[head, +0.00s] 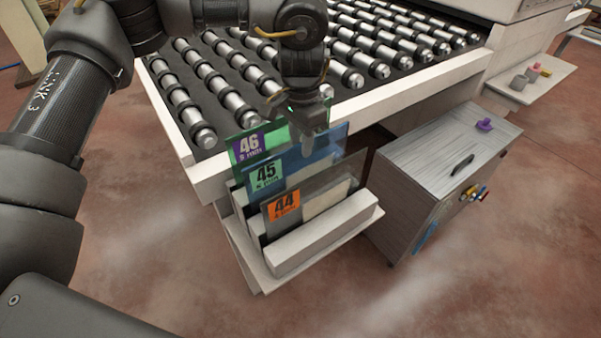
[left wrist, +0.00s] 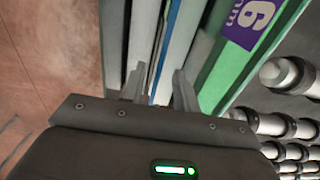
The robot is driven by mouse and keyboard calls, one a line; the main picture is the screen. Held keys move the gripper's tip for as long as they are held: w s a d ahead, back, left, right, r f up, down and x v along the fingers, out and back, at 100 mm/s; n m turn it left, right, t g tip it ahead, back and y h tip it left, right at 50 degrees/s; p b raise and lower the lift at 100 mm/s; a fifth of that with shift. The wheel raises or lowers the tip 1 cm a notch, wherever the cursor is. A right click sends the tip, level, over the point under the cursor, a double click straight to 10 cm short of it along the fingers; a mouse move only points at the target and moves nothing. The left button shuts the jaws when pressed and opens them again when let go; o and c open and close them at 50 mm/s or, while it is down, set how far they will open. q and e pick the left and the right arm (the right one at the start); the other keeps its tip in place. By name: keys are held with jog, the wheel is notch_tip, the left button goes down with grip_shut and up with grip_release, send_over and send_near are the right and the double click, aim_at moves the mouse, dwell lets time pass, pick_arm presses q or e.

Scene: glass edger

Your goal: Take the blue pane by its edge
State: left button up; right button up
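The blue pane (head: 325,146) stands upright in a white slotted rack (head: 325,232), bearing a green label "45". The green pane (head: 240,158) with purple label "46" is behind it, and the grey pane (head: 325,190) with orange label "44" is in front. My left gripper (head: 312,148) points down at the blue pane's upper edge. In the left wrist view, its two fingers (left wrist: 158,88) are apart, and the blue pane (left wrist: 170,45) runs as a thin strip between them. I cannot tell whether they touch it. My right gripper is not in view.
A roller table (head: 350,108) rises just behind the rack. A grey cabinet (head: 430,180) with a black handle and coloured buttons stands right of the rack. A side shelf (head: 535,82) holds small parts. The floor in front is clear.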

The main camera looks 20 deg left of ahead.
aim_at(301, 159)
pick_arm(q)
jog(key=shift+s+f, duration=0.2)
jog(key=shift+f, duration=0.15)
notch_tip(301, 159, down, 4)
jog(key=shift+s+r+p, duration=0.1)
jog(key=shift+r+p, duration=0.05)
jog(key=shift+p, duration=0.5)
jog(key=shift+f, duration=0.6)
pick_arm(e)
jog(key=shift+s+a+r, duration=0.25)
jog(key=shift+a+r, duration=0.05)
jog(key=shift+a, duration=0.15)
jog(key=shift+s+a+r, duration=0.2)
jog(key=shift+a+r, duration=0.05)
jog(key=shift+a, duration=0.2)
pick_arm(q)
jog(key=shift+c, duration=0.4)
grip_shut()
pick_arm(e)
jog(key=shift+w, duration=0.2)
pick_arm(q)
jog(key=shift+r, duration=0.1)
